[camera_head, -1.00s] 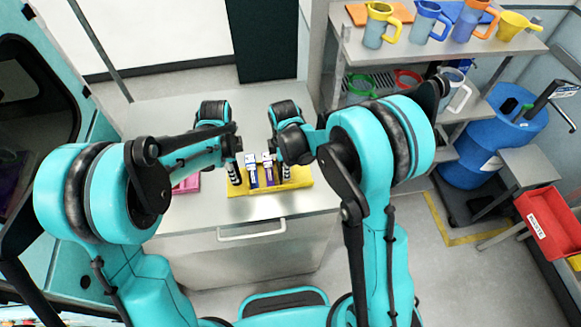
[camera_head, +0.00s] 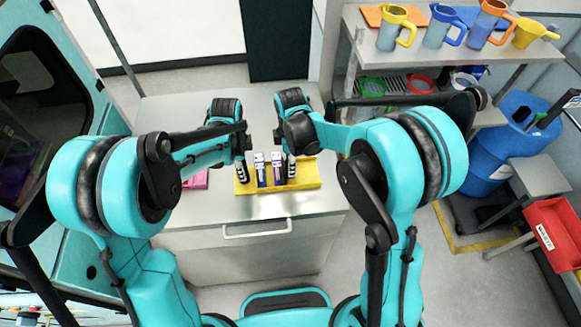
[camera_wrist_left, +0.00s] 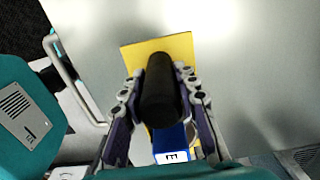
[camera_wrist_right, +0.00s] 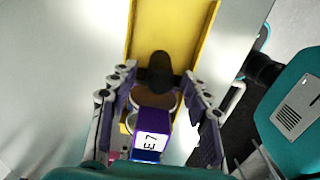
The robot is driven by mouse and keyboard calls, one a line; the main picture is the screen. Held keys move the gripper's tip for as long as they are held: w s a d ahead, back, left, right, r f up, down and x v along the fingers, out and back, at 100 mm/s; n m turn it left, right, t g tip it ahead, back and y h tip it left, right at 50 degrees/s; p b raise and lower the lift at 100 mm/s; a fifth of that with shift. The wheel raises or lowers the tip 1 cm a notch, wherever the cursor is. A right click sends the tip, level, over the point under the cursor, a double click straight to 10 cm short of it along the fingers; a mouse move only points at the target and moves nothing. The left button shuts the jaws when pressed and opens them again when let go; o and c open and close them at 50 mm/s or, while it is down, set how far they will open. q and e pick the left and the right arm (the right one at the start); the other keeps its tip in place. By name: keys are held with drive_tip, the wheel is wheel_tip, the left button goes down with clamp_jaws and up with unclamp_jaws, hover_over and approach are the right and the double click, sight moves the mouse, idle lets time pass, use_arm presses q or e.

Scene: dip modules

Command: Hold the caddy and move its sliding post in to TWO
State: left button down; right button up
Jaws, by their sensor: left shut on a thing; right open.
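The yellow caddy (camera_head: 308,177) lies on the grey bench top and holds a row of upright things. A blue block (camera_head: 261,169) and a purple block (camera_head: 278,168) stand between two dark posts, the left post (camera_head: 241,173) and the right post (camera_head: 292,168). My left gripper (camera_wrist_left: 160,100) is shut on the left post, seen end-on in the left wrist view. My right gripper (camera_wrist_right: 160,90) is open, its fingers either side of the right post and the purple block, with a gap on both sides. The "TWO" mark cannot be read.
A pink thing (camera_head: 196,180) lies on the bench left of the caddy. The bench top (camera_head: 170,115) behind is clear. A shelf with jugs (camera_head: 445,27) stands at the right, with a blue barrel (camera_head: 500,145) and a red bin (camera_head: 555,232) farther right.

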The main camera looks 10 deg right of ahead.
wheel_tip(320, 180, up, 8)
drive_tip(key=shift+f, duration=0.1)
